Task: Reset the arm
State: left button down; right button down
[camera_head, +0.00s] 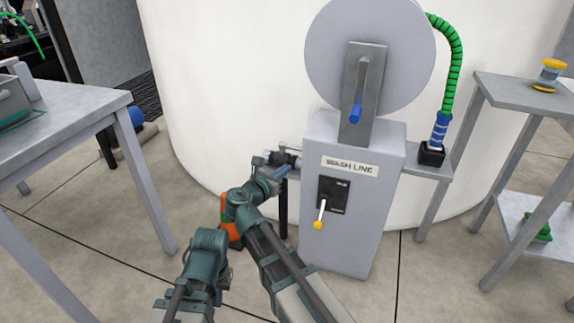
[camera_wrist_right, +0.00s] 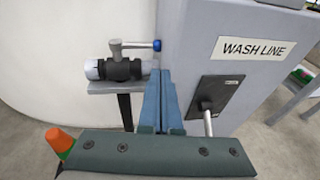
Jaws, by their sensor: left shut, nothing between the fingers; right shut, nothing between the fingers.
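My right gripper (camera_head: 284,170) reaches forward at the left side of the grey wash-line cabinet (camera_head: 349,249). In the right wrist view its two blue-grey fingers (camera_wrist_right: 162,104) are together with nothing between them. Just beyond them is a pipe valve (camera_wrist_right: 124,68) with a grey handle and blue tip; whether the fingertips touch it, I cannot tell. In the head view the valve (camera_head: 285,158) is partly behind the gripper. Part of my left arm (camera_head: 205,248) shows at the lower left; I cannot make out its gripper's fingers.
The cabinet carries a yellow-tipped lever (camera_head: 319,216), a grey disc (camera_head: 338,30) and a blue-tipped handle (camera_head: 356,112). A white tank (camera_head: 225,80) stands behind. Tables flank it at left (camera_head: 75,115) and right (camera_head: 520,92). A green hose (camera_head: 455,60) runs down right of the disc.

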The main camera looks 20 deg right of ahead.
dwell(0.3)
jog(key=s+d+f+m+g+y, duration=0.3)
jog(key=s+d+f+m+g, duration=0.25)
jog(key=s+f+m, duration=0.5)
jog(key=s+a+f+m+g+y, duration=0.5)
jog(key=s+a+f+m+y, duration=0.3)
jog(key=m, duration=0.8)
jog(key=s+a+r+n+g+h+p, duration=0.1)
jog(key=s+a+r+n+p, duration=0.1)
jog(key=s+a+r+p, duration=0.4)
jog(key=s+a+r+n+p, duration=0.1)
jog(key=a+r+p, duration=0.3)
jog(key=r+p, duration=0.45)
notch_tip(320, 180, up, 36)
jog(key=p, duration=3.5)
jog(key=shift+r, duration=0.25)
jog(key=shift+s, duration=0.1)
